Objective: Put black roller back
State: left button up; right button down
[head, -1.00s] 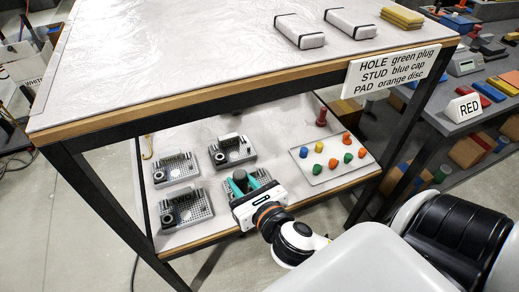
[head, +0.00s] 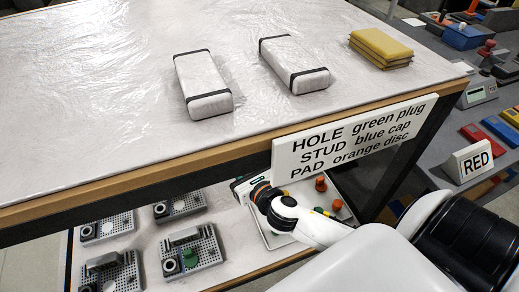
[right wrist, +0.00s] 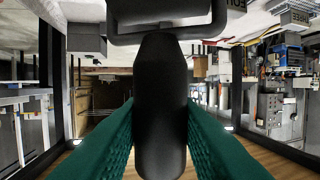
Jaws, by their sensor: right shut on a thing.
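In the right wrist view a black roller (right wrist: 160,75) with a thick rounded handle fills the middle. A dark crosspiece and thin frame show at its top end. The green fingers of my right gripper (right wrist: 160,108) are shut on the handle, one on each side. In the head view my right gripper (head: 242,186) reaches in from the right, under the upper table's edge, above the lower shelf near a tray. Its fingers and the roller are hidden there. My left gripper is not in view.
The upper table (head: 100,95) carries two strapped white blocks (head: 202,84) and yellow pads (head: 381,48). A white sign (head: 350,135) hangs from its front edge. Below are several perforated fixtures (head: 110,226) and a tray (head: 272,241) of coloured pieces.

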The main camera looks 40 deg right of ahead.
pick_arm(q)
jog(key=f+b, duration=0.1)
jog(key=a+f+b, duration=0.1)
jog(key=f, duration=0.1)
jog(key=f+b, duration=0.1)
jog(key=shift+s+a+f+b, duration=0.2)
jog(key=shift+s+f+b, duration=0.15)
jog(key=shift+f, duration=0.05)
pick_arm(e)
jog(key=w+d+f+h, duration=0.1)
jog(key=w+d+f, duration=1.1)
jog(key=shift+w+d+f+m, duration=0.2)
jog(key=shift+d+f+m, duration=0.15)
jog(key=shift+m, duration=0.05)
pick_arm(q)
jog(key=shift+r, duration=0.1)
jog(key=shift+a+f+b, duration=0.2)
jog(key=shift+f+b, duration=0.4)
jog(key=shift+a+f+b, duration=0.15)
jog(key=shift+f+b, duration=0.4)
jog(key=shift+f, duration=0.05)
pick_arm(e)
notch_tip(320, 180, down, 2)
jog(key=shift+f, duration=0.25)
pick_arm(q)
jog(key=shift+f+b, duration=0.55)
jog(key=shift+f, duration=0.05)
pick_arm(e)
jog(key=shift+f, duration=0.55)
